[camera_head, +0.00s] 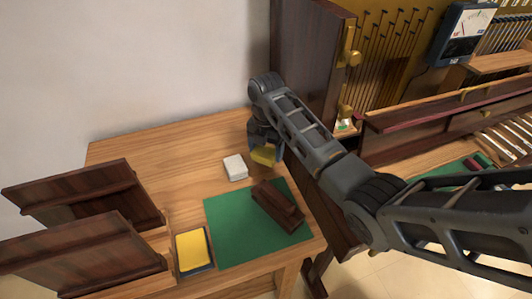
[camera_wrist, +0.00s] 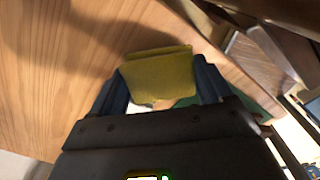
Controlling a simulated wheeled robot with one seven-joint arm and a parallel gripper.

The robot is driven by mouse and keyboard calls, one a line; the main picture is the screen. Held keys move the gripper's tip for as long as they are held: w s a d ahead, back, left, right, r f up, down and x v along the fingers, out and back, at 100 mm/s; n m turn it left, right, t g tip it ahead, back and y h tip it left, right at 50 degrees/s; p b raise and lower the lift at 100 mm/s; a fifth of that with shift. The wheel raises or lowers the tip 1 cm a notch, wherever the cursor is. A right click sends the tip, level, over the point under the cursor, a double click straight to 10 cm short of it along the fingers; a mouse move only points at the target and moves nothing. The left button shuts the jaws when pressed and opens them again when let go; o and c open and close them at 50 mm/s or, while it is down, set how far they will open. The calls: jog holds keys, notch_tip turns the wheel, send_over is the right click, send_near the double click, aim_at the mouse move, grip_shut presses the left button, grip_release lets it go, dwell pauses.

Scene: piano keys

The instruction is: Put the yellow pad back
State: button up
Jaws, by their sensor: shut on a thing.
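My gripper (camera_head: 266,144) is shut on a yellow pad (camera_head: 264,156) above the back right part of the wooden table. In the wrist view the yellow pad (camera_wrist: 158,76) sits between the two dark fingers of my gripper (camera_wrist: 160,84), with wood grain behind it. A dark blue shallow tray (camera_head: 180,270) with a flat yellow surface (camera_head: 193,250) inside lies at the table's front edge, left of a green mat (camera_head: 228,237). I cannot tell whether that yellow surface is another pad or a lining.
A white block (camera_head: 235,167) lies on the wooden table (camera_head: 160,146), left of my gripper. A dark wooden block (camera_head: 277,206) lies on the green mat. Dark slanted wooden stands (camera_head: 80,200) fill the left side. A tall dark panel (camera_head: 308,60) and the piano works stand at the right.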

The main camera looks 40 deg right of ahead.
aim_at(266, 151)
jog(key=shift+f, duration=1.05)
jog(key=o, duration=0.9)
jog(key=shift+f, duration=0.1)
jog(key=shift+o, duration=0.2)
notch_tip(266, 151, up, 12)
